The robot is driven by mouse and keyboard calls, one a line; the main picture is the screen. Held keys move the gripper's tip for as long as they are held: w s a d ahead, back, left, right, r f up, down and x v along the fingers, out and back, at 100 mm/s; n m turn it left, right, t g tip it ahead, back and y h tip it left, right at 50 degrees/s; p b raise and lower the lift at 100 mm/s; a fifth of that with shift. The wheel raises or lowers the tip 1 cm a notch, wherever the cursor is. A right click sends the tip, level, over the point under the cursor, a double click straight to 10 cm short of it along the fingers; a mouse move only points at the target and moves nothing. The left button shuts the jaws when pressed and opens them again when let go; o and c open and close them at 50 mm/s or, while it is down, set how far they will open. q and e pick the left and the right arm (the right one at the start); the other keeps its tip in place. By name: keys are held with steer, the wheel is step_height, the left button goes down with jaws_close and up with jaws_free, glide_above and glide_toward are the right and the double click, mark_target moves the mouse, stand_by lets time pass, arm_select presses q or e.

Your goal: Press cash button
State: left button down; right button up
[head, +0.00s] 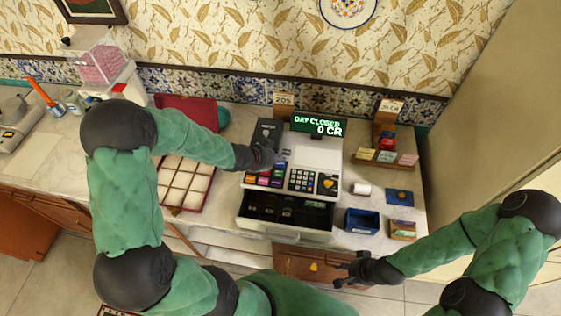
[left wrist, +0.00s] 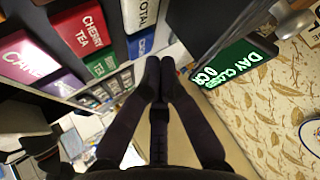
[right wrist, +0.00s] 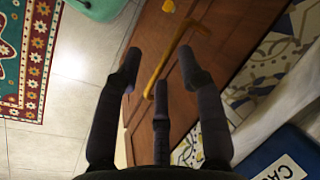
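The cash register (head: 318,152) stands mid-counter, its drawer (head: 285,212) open and its green display (head: 319,125) reading "DAY CLOSED 0 CR". My left gripper (head: 268,158) is over the left side of its keyboard, by the coloured keys. The left wrist view shows its fingertips (left wrist: 160,66) together and empty, near a red "CHERRY TEA" key (left wrist: 82,30), a white "TOTAL" key (left wrist: 141,13) and a blue key (left wrist: 140,44). Contact with a key cannot be told. I cannot pick out the cash button. My right gripper (head: 350,274) is open and empty, low before the counter.
A red compartment tray (head: 183,185) lies left of the register. A blue box (head: 361,221), a small wooden box (head: 402,229) and a blue pad (head: 399,197) sit to its right. A wooden card stand (head: 386,150) is behind them.

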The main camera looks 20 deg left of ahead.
mark_target(279, 165)
arm_select(q)
steer(key=shift+r, duration=0.2)
step_height(279, 165, up, 5)
steer(key=p, duration=0.5)
steer(key=shift+f, duration=0.15)
stand_by(0.8)
